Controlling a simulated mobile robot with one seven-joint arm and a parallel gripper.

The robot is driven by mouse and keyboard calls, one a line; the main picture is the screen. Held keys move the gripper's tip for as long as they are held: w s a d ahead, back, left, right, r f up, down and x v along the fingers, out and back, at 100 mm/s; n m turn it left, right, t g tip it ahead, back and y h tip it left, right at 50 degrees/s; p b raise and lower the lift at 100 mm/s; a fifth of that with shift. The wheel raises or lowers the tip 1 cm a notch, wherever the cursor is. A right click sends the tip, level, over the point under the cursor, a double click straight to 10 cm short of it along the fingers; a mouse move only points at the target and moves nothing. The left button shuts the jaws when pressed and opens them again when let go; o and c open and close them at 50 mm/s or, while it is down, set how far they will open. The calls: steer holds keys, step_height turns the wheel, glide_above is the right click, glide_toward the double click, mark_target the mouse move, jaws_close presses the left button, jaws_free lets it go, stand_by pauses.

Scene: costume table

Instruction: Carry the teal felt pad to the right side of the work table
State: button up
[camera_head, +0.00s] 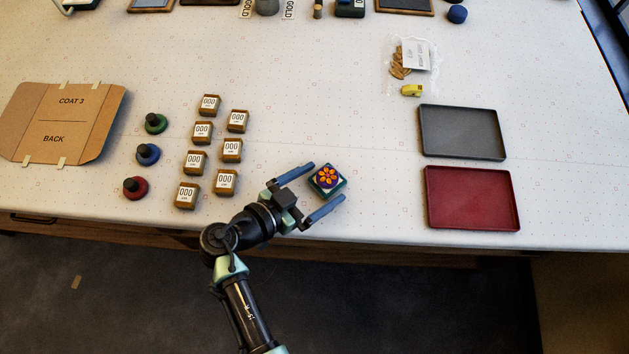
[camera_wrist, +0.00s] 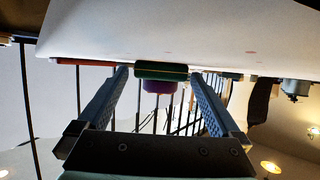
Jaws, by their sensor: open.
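The teal felt pad (camera_head: 316,190) is a small dark teal square near the front edge of the table, with an orange and purple flower piece (camera_head: 327,177) on top. In the wrist view the pad (camera_wrist: 160,70) appears upside down, with the purple piece (camera_wrist: 158,87) beneath it in the picture. My gripper (camera_head: 328,181) is open, its two blue fingers on either side of the pad near their tips. The wrist view also shows my gripper (camera_wrist: 161,72) with gaps between both fingers and the pad. Nothing is held.
The work table (camera_head: 370,215) has free room right of the pad. A red tray (camera_head: 472,225) and a grey tray (camera_head: 462,155) lie at the right. Several numbered blocks (camera_head: 226,182) stand left of my gripper. A cardboard piece (camera_head: 25,120) lies far left. A yellow clip (camera_head: 412,90) lies behind.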

steer(key=shift+r+p, duration=0.25)
steer(key=shift+p, duration=0.05)
steer(key=b+v, duration=0.2)
steer(key=v, duration=1)
steer(key=w+r+n+t+y, duration=0.2)
steer(key=w+r+t+y, duration=0.15)
steer(key=w+r, duration=0.75)
steer(key=w+r+n+t+y, duration=0.3)
steer(key=w+r, duration=0.5)
steer(key=r, duration=0.8)
steer(key=s+d+r+t+y, duration=0.1)
steer(key=d+r+t, duration=0.1)
steer(key=r, duration=0.6)
steer(key=s+d+r+t+y, duration=0.1)
steer(key=d+r+t, duration=0.15)
steer(key=r, duration=0.55)
steer(key=s+d+r+n+t, duration=0.2)
steer(key=s+r, duration=0.3)
steer(key=r, duration=0.3)
steer(key=s+d+r+n+t+y, duration=0.1)
steer(key=s+d+r+n+t, duration=0.1)
steer(key=s+r+t, duration=0.2)
step_height(320, 180, up, 4)
steer(key=shift+s+d+r+t, duration=0.1)
steer(key=shift+s+d+t, duration=0.25)
steer(key=shift+s, duration=0.8)
